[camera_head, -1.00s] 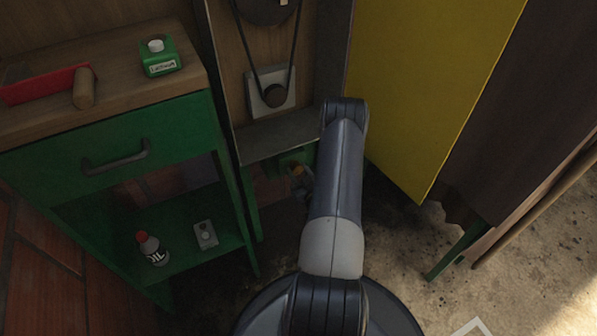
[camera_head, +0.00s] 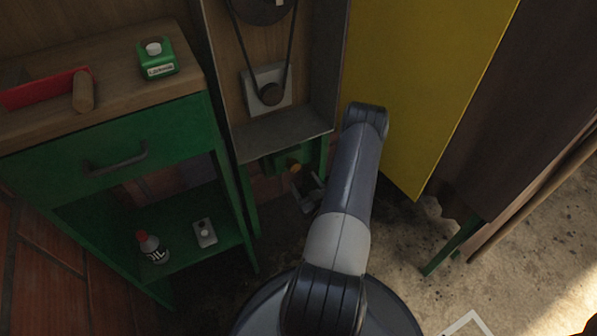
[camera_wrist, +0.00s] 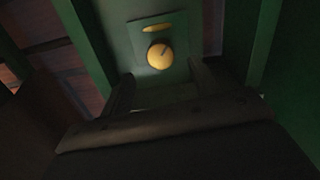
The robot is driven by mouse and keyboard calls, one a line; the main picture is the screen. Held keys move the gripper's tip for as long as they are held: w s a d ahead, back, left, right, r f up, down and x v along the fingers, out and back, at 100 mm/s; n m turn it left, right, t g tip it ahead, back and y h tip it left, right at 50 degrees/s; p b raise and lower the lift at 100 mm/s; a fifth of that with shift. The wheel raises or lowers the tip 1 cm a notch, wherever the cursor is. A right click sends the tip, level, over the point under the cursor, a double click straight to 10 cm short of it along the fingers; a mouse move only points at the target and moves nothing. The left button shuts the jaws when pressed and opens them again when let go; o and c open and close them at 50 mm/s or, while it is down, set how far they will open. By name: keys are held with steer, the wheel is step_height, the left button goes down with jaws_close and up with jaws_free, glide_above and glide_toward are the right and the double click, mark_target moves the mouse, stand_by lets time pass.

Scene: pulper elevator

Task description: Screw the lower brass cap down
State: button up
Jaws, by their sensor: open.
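The lower brass cap (camera_head: 294,168) is a small yellow knob on a green housing under the belt-drive cabinet. In the wrist view the cap (camera_wrist: 160,55) is round with a dark slot or mark, on a green plate. A flat yellow ellipse (camera_wrist: 157,28) lies just above it; I cannot tell what it is. My gripper (camera_head: 308,187) is just below and right of the cap in the head view. In the wrist view my gripper (camera_wrist: 163,84) has its fingers apart, below and to either side of the cap, holding nothing. Whether they touch the cap cannot be told.
Green legs flank the housing closely. The open yellow door (camera_head: 415,90) stands to the right.

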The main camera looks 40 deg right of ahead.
mark_target(296, 169)
steer(key=shift+v, duration=2.05)
steer(key=shift+w, duration=0.1)
steer(key=b+x, duration=0.1)
steer(key=x, duration=0.9)
steer(key=shift+w+d+b, duration=0.1)
steer(key=shift+w+b, duration=0.3)
steer(key=shift+s, duration=0.15)
